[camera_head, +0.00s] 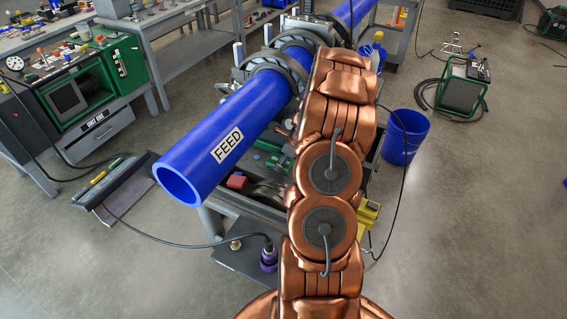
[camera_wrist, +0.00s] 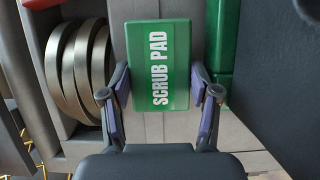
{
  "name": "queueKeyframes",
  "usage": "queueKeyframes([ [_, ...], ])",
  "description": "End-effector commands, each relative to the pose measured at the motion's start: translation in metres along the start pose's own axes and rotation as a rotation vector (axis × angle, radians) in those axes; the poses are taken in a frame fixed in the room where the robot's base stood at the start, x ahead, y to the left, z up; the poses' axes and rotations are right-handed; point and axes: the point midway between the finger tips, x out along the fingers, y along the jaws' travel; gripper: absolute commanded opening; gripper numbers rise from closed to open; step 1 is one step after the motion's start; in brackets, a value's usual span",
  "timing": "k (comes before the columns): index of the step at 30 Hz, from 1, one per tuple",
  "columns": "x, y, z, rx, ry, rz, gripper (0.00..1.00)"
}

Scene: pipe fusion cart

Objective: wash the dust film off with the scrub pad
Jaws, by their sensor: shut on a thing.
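The green scrub pad (camera_wrist: 160,65), with white lettering, is in the wrist view. My gripper (camera_wrist: 160,88) has one finger on each side of it and is shut on it. The pad lies over a grey surface; I cannot tell whether it touches that surface. In the head view my copper arm hides the gripper and the pad. The blue pipe (camera_head: 240,125), labelled FEED, runs through the clamps of the cart. I cannot make out a dust film on it.
Ring clamps (camera_head: 275,72) hold the pipe. Silvery rings (camera_wrist: 85,68) lie left of the pad in the wrist view. A blue bucket (camera_head: 404,138) stands right of the cart. A green-framed machine (camera_head: 466,82) with a coiled hose stands farther right. The right floor is mostly clear.

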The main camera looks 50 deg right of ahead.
Motion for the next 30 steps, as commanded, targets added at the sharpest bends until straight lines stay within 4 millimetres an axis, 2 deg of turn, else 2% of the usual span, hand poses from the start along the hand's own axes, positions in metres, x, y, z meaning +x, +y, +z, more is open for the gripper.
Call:
queueKeyframes([
  [18,-0.045,-0.001,0.019,-0.001,0.0,-0.002,0.24],
  [30,-0.048,0.0,0.02,0.0,0.0,0.0,0.24],
])
